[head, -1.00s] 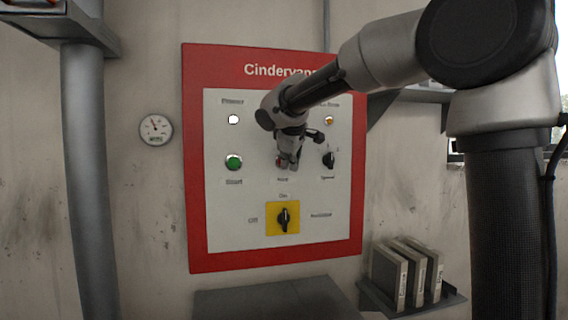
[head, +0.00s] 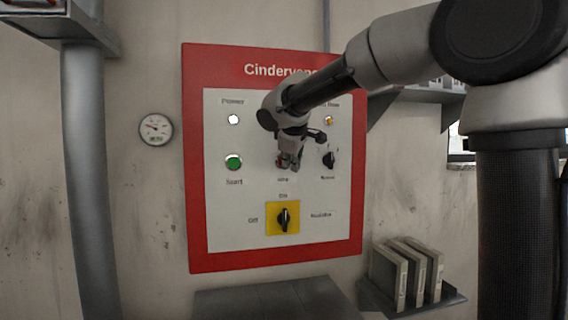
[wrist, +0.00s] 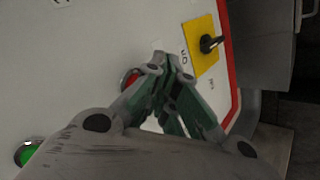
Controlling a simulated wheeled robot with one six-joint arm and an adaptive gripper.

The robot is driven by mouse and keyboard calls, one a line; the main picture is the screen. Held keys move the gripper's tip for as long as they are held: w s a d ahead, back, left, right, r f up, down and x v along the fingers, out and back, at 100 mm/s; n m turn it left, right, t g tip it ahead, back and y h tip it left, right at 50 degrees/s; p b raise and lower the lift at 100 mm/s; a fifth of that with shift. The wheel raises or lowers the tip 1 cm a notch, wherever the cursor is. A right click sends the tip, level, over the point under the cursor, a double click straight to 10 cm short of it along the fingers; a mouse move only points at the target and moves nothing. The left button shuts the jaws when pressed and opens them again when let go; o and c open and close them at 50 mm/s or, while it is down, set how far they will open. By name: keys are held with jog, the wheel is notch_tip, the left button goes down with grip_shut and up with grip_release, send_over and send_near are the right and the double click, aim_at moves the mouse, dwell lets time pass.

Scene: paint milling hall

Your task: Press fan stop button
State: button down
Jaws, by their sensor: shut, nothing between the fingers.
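The red stop button (wrist: 128,78) is on the white face of the control panel (head: 230,215), between the green start button (head: 233,162) and a black selector knob (head: 329,160). My gripper (head: 288,165) is shut and empty in front of it, covering most of the button in the head view. In the wrist view my gripper's fingertips (wrist: 172,66) are right beside the button, on the side towards the yellow switch plate. I cannot tell whether they touch the button or the panel.
A yellow plate with a black rotary switch (head: 283,218) is below the buttons. A white lamp (head: 233,119) and an amber lamp (head: 329,120) are above. A round gauge (head: 156,129) and a grey pipe (head: 88,180) are at left. A shelf with binders (head: 412,272) is lower right.

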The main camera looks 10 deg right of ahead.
jog(key=s, duration=0.5)
dwell(0.4)
dwell(0.4)
jog(key=s+d+f+m+g, duration=0.1)
jog(key=s+d+f+m, duration=0.2)
jog(key=s+f, duration=0.3)
jog(key=s+d+f+m+g+y, duration=0.1)
jog(key=s+d+f, duration=0.5)
jog(key=s, duration=0.9)
jog(key=s+d+f+m+g, duration=0.2)
jog(key=s+d+f+m, duration=0.3)
jog(key=s, duration=0.6)
jog(key=shift+f+m+g+y, duration=0.3)
jog(key=shift+f+m+y, duration=0.1)
jog(key=shift+f+m, duration=0.15)
jog(key=shift+w, duration=0.1)
